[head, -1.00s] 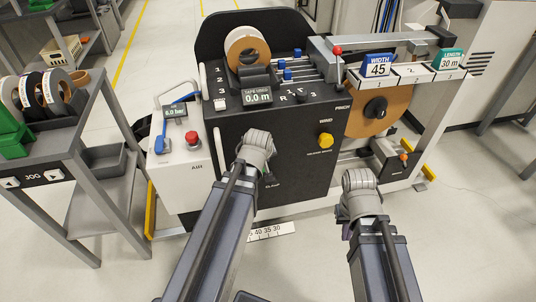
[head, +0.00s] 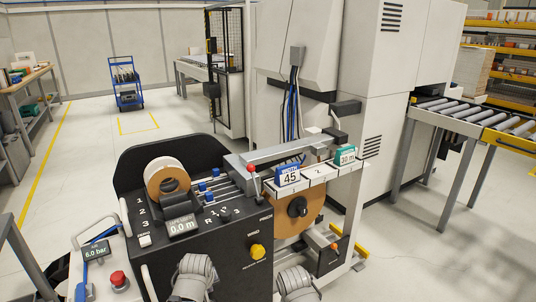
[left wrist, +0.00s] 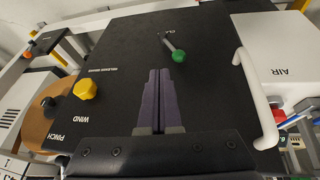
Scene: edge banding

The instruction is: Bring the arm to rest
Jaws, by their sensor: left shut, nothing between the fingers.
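My left gripper (left wrist: 158,100) shows in the left wrist view, its two dark fingers shut together with nothing between them. It points at the black front panel (left wrist: 125,40) of the edge banding machine, near a lever with a green knob (left wrist: 179,56), and appears apart from it. A yellow knob (left wrist: 85,89) is to its left and a white handle (left wrist: 257,100) to its right. In the head view only grey joints of my two arms show at the bottom edge, in front of the machine (head: 215,255). Both grippers are out of sight there.
A red button (head: 118,280) sits at left. A roller conveyor (head: 470,115) stands at right, a blue cart (head: 126,85) far back. Floor at left is open.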

